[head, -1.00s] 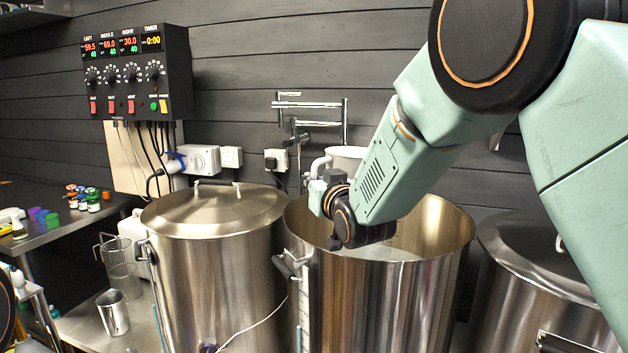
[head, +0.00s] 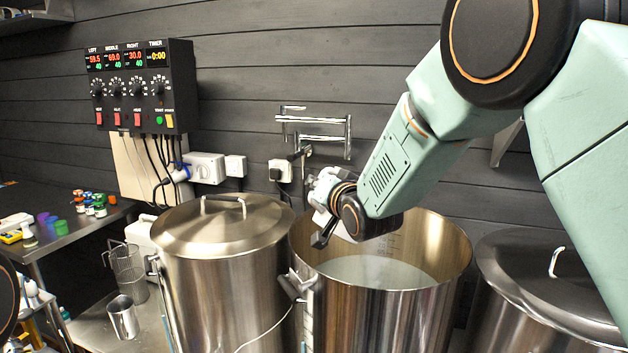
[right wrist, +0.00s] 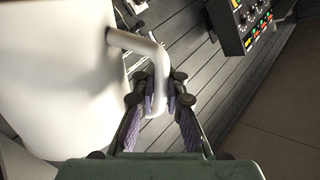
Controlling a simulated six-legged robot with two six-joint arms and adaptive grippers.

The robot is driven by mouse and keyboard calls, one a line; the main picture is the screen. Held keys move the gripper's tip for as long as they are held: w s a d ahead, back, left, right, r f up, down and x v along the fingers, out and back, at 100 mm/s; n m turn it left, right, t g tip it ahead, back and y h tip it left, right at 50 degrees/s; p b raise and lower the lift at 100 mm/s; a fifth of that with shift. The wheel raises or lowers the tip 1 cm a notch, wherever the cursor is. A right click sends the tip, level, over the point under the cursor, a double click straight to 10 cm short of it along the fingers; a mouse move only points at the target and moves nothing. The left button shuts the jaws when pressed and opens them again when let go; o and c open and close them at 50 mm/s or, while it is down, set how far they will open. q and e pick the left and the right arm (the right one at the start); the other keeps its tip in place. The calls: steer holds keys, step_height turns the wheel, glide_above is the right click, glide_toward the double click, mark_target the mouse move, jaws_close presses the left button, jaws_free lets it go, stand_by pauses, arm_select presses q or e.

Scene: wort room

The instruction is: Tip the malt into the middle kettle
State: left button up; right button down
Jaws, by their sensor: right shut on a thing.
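The middle kettle (head: 390,300) is steel and stands open, with pale liquid (head: 375,270) inside. A white jug (right wrist: 50,70) fills the left of the right wrist view. My right gripper (right wrist: 160,95) is shut on its bent white handle (right wrist: 150,50). In the head view the gripper is above the kettle's left rear rim, and my own forearm and wrist hide most of the jug. The wrist view looks strongly rolled. The jug's mouth and any malt in it are not visible, and no stream shows. My left gripper is out of view.
The left kettle (head: 222,240) and right kettle (head: 548,290) have lids on. A folding tap (head: 318,125) is on the wall behind. A control box (head: 140,88) hangs at the left. A mesh basket (head: 128,272) and steel cup (head: 122,316) stand left of the kettles.

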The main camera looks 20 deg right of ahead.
mark_target(326, 170)
steer(key=shift+w+d+r+m+p, duration=0.15)
steer(key=shift+d+r+m+p, duration=0.2)
steer(key=shift+r, duration=0.25)
steer(key=p, duration=0.1)
steer(key=r+m+p, duration=0.1)
steer(key=d+r+p, duration=0.1)
steer(key=shift+s+r+m+g, duration=0.1)
steer(key=shift+s+m+g, duration=0.15)
steer(key=shift+m+g, duration=0.1)
steer(key=shift+w+d+r+m+y+p, duration=0.2)
steer(key=shift+d+m+p, duration=0.15)
steer(key=shift+p, duration=0.2)
steer(key=shift+w+d+r+m+y+p, duration=0.1)
steer(key=shift+w+d+m+y+p, duration=0.15)
steer(key=shift+p, duration=0.25)
steer(key=w+d+r+m+y, duration=0.2)
steer(key=d+m, duration=0.5)
steer(key=d, duration=0.5)
steer(key=shift+w+d+m+g+b, duration=0.25)
steer(key=shift+w+m+g, duration=0.2)
steer(key=shift+w, duration=0.3)
steer(key=shift+s+a+r+y, duration=0.1)
steer(key=shift+r+y, duration=0.05)
steer(key=shift+y, duration=0.1)
